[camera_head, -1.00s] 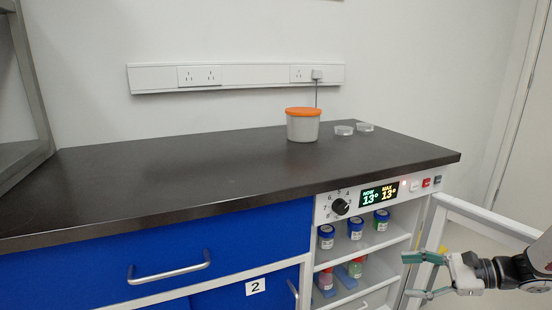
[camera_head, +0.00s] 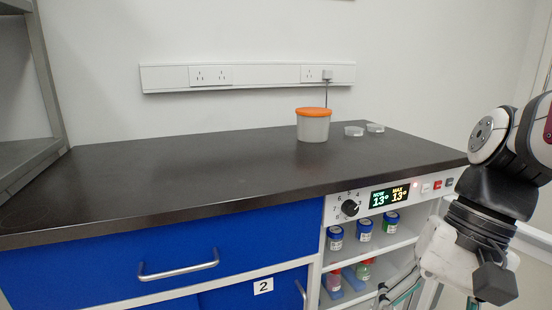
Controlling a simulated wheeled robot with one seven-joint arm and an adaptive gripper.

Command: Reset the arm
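My arm stands upright at the right edge, with its wrist in front of the right end of the counter and the open cabinet. My gripper (camera_head: 436,298) hangs downward at the bottom right. Its two greenish fingers show wide apart, with nothing visible between them. The fingertips are cut off by the bottom edge of the picture. The gripper covers part of the cabinet's right side and door.
The dark counter (camera_head: 180,165) bears an orange-lidded tub (camera_head: 313,127) and two clear dishes (camera_head: 354,131). Below it, the open cabinet holds several lidded jars (camera_head: 335,238) on shelves. A control panel (camera_head: 390,195) reads 13°. The counter's left and middle are clear.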

